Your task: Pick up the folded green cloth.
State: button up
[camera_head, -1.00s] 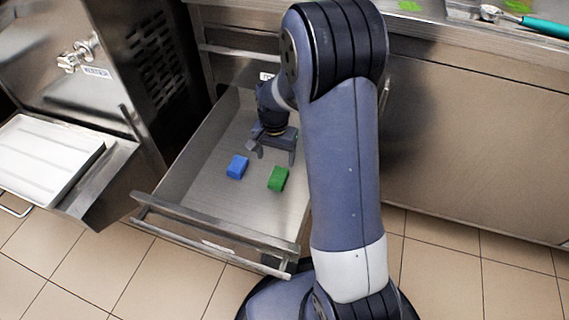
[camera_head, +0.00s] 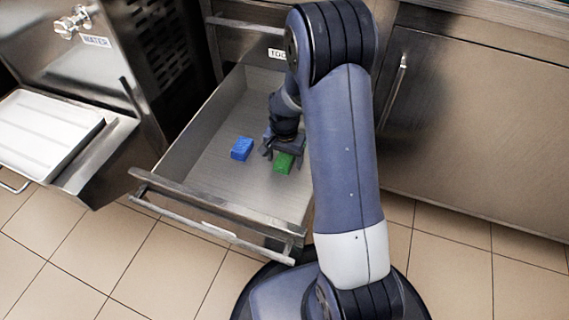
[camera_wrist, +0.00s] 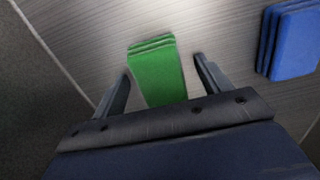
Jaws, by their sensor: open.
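The folded green cloth (camera_head: 283,164) lies on the floor of the open metal drawer (camera_head: 196,187). In the wrist view the green cloth (camera_wrist: 157,70) lies between the two fingers of my gripper (camera_wrist: 160,75), with a gap on each side. My gripper (camera_head: 281,156) is open and empty, down inside the drawer at the cloth. The near end of the cloth is hidden by the gripper body in the wrist view. I cannot tell how high the fingertips are above the drawer floor.
A folded blue cloth (camera_head: 241,149) lies in the drawer to the left of the green one; it also shows in the wrist view (camera_wrist: 292,42). The drawer's front handle bar (camera_head: 205,212) faces the tiled floor. A white tray (camera_head: 45,135) stands at the left.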

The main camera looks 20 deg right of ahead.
aim_at(284, 159)
jog(key=shift+r, duration=0.1)
jog(key=shift+c, duration=0.3)
jog(key=c, duration=1)
notch_tip(284, 159, up, 10)
jog(key=p, duration=0.4)
jog(key=o, duration=0.5)
jog(key=shift+c, duration=0.2)
jog(key=c, duration=0.4)
jog(key=shift+o, duration=0.2)
jog(key=shift+a, duration=0.1)
